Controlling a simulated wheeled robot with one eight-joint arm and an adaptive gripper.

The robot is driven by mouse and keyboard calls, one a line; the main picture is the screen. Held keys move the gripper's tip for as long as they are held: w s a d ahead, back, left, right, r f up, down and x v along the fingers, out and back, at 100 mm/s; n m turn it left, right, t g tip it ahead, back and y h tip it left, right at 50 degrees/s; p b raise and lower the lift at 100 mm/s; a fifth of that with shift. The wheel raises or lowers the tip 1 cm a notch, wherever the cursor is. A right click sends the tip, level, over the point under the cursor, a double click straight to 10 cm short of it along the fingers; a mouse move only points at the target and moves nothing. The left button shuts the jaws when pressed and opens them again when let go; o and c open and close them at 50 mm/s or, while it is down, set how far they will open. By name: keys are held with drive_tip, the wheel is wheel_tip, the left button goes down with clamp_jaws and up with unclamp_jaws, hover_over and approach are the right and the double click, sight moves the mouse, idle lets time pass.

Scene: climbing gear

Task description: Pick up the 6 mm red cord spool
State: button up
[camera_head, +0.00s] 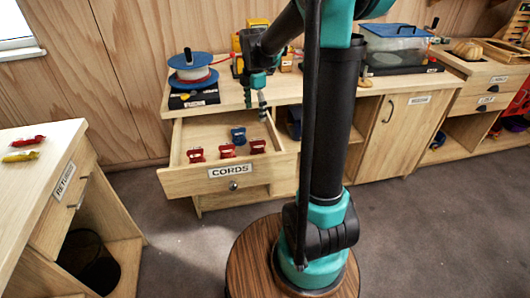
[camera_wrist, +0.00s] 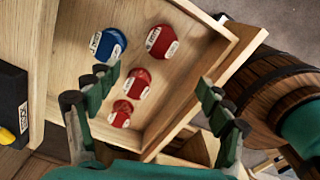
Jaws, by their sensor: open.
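An open wooden drawer marked CORDS (camera_head: 231,171) holds three red spools and one blue spool (camera_head: 238,136). In the head view the red spools stand at left (camera_head: 196,155), middle (camera_head: 227,151) and right (camera_head: 258,146). In the wrist view the red spools show as large (camera_wrist: 161,41), medium (camera_wrist: 137,84) and small (camera_wrist: 121,113), with the blue one (camera_wrist: 107,45) beside the large one. Their labels are too small to read, so I cannot tell which is 6 mm. My gripper (camera_head: 254,104) is open and empty above the drawer, its fingers (camera_wrist: 158,88) apart.
A blue-and-white reel (camera_head: 193,74) stands on the bench top behind the drawer. The drawer walls surround the spools. A counter marked RETURNS (camera_head: 64,180) with red and yellow items stands at left.

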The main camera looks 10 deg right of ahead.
sight(257, 145)
wheel_tip(257, 145, down, 17)
drive_tip(key=shift+s+d+f, duration=0.1)
drive_tip(key=shift+d+f, duration=0.05)
idle(0.6)
drive_tip(key=c, duration=1.3)
drive_tip(key=shift+r, duration=0.2)
